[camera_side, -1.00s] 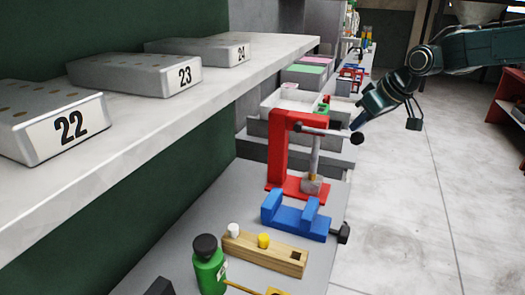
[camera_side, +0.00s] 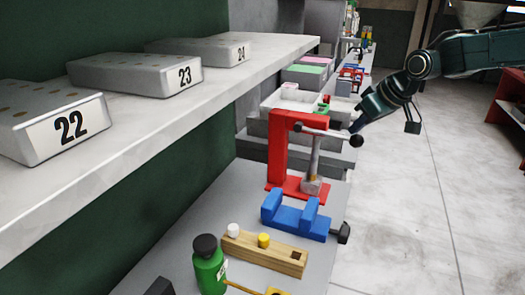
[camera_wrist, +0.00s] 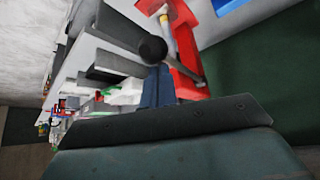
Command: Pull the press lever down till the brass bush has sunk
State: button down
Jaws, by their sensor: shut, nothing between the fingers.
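The red press (camera_side: 281,150) stands upright on the grey bench. Its lever (camera_side: 325,132) sticks out to the right, tilted slightly down, and ends in a black ball knob (camera_side: 356,141). A grey ram hangs over the base, with a small brass-coloured bush (camera_side: 312,178) at its foot; how deep it sits is too small to tell. My gripper (camera_side: 355,127) is shut and empty, its tips just above the knob, seemingly touching it. In the wrist view the knob (camera_wrist: 152,48) is right at the tips of my shut fingers (camera_wrist: 157,85), with the red press (camera_wrist: 187,60) behind.
A blue vise (camera_side: 297,219) stands in front of the press. A wooden block (camera_side: 264,254) with white and yellow plugs and a green bottle (camera_side: 209,270) are nearer. A shelf with numbered grey blocks (camera_side: 160,78) runs along the left. The floor right of the bench is clear.

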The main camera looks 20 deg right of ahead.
jog(key=shift+s+f, duration=0.1)
jog(key=shift+f, duration=0.85)
dwell(0.4)
jog(key=shift+w+a+f, duration=0.15)
jog(key=shift+f, duration=0.6)
jog(key=shift+w+a+f, duration=0.1)
jog(key=shift+a+f, duration=0.1)
jog(key=shift+f, duration=0.6)
jog(key=shift+w+a+f, duration=0.15)
jog(key=shift+f, duration=0.6)
dwell(0.8)
jog(key=shift+d+r, duration=0.1)
jog(key=shift+r, duration=0.1)
jog(key=shift+s+d+r, duration=0.2)
jog(key=shift+r, duration=0.65)
jog(key=shift+s+d+r, duration=0.15)
jog(key=shift+d+r, duration=0.1)
jog(key=shift+r, duration=0.65)
jog(key=shift+s+d+r, duration=0.2)
jog(key=shift+r, duration=0.65)
